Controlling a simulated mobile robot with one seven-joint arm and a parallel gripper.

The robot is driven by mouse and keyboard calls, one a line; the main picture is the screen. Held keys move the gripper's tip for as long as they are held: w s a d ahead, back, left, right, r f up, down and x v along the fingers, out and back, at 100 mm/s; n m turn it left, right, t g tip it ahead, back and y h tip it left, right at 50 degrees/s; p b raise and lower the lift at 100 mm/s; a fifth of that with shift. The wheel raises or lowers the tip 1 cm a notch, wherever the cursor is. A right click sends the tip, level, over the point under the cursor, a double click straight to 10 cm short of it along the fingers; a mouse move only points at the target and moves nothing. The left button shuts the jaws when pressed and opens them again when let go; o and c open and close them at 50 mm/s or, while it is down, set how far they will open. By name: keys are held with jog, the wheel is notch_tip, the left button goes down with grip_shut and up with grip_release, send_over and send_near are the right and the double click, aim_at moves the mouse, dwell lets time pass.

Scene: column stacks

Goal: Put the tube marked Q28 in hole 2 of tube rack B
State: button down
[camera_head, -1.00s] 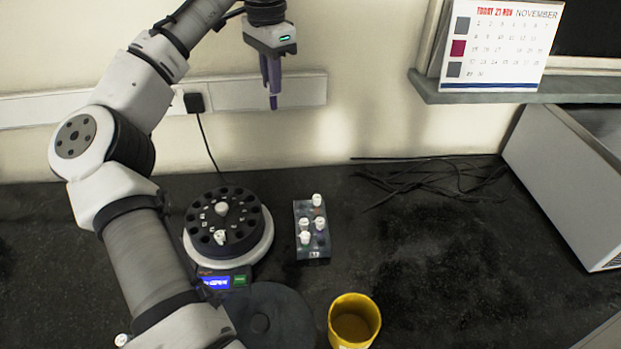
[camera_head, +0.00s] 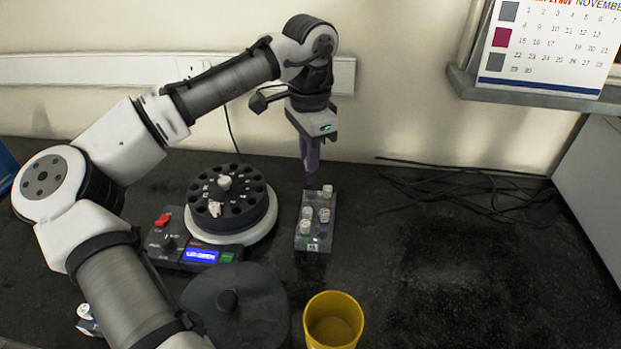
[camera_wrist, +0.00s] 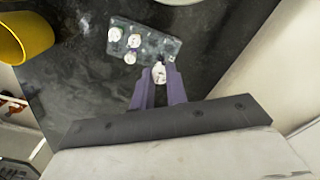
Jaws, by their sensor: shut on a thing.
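My gripper (camera_head: 311,172) is shut on a tube, above the far end of a small grey tube rack (camera_head: 315,240). In the wrist view a white cap (camera_wrist: 158,73) shows between the purple fingertips (camera_wrist: 158,80). The mark on this cap is too small to read. The rack (camera_wrist: 165,44) also shows in the wrist view, just beyond the fingertips. It holds several white-capped tubes, one (camera_head: 327,190) at its far right and others (camera_head: 305,227) nearer its front. I cannot read its label or hole numbers. Whether the held tube touches the rack is unclear.
A round black rotor (camera_head: 232,205) with tubes stands left of the rack, on a device with a lit display. A dark round lid (camera_head: 232,300) and a yellow cup (camera_head: 333,318) are in front. Black cables (camera_head: 440,180) lie at the back right. The bench right of the rack is clear.

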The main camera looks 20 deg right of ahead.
aim_at(310, 181)
jog(key=f+b, duration=0.2)
jog(key=s+f+b, duration=0.1)
jog(key=f+b, duration=0.1)
jog(key=f, duration=0.1)
jog(key=shift+a+f+b, duration=0.15)
jog(key=shift+f+b, duration=0.1)
jog(key=shift+b, duration=0.15)
jog(key=shift+s+p, duration=0.1)
jog(key=shift+p, duration=0.8)
dwell(1.0)
jog(key=shift+f, duration=0.65)
dwell(1.0)
jog(key=shift+f, duration=0.8)
jog(key=shift+f, duration=0.15)
jog(key=c, duration=1)
grip_release()
